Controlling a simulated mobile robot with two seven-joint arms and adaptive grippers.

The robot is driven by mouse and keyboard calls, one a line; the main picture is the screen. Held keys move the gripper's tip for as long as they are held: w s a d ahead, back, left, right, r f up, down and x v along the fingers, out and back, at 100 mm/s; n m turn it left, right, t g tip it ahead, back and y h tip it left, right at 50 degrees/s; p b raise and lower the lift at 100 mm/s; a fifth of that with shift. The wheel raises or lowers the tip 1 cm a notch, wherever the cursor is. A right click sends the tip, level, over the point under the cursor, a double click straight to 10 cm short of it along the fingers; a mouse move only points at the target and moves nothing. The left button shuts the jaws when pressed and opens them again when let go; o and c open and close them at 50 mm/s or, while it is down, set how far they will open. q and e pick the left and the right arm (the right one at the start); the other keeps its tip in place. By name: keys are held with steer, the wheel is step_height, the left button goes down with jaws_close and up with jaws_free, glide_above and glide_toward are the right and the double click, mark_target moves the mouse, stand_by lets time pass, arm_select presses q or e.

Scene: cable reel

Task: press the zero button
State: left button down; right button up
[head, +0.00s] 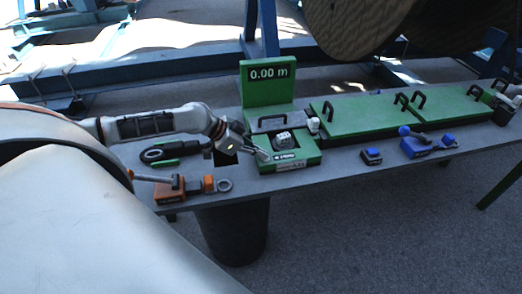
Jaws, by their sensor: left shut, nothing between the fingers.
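The green measuring device (267,82) stands at the table's middle, with an upright panel whose display (268,73) reads 0.00 m. On its low green base is a grey part with a round wheel-like piece (283,140). What seems my right gripper (497,88) is small and partly cut off at the right edge.
Green plates with black handles (365,112) lie right of the device. A blue tool (420,146) and a small blue-topped block (371,156) lie in front. An orange clamp-like tool (172,188) and a black-handled tool (168,152) lie left. A dark bin (235,230) stands below.

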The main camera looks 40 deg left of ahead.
arm_select(q)
steer(key=shift+s+a+f, duration=0.1)
steer(key=shift+s+f, duration=0.25)
steer(key=shift+f, duration=0.2)
arm_select(e)
steer(key=shift+d, duration=0.1)
arm_select(q)
steer(key=shift+w+r+p, duration=0.1)
steer(key=shift+r+p, duration=0.45)
steer(key=shift+p, duration=0.15)
step_height(320, 180, up, 4)
steer(key=shift+w+a+p, duration=0.15)
steer(key=shift+p, duration=0.3)
steer(key=v, duration=0.9)
steer(key=shift+r+b, duration=0.4)
steer(key=shift+r, duration=0.05)
arm_select(e)
steer(key=shift+s+d+f+h, duration=0.3)
steer(key=shift+s+d, duration=0.15)
steer(key=shift+s, duration=0.1)
steer(key=shift+s+f, duration=0.1)
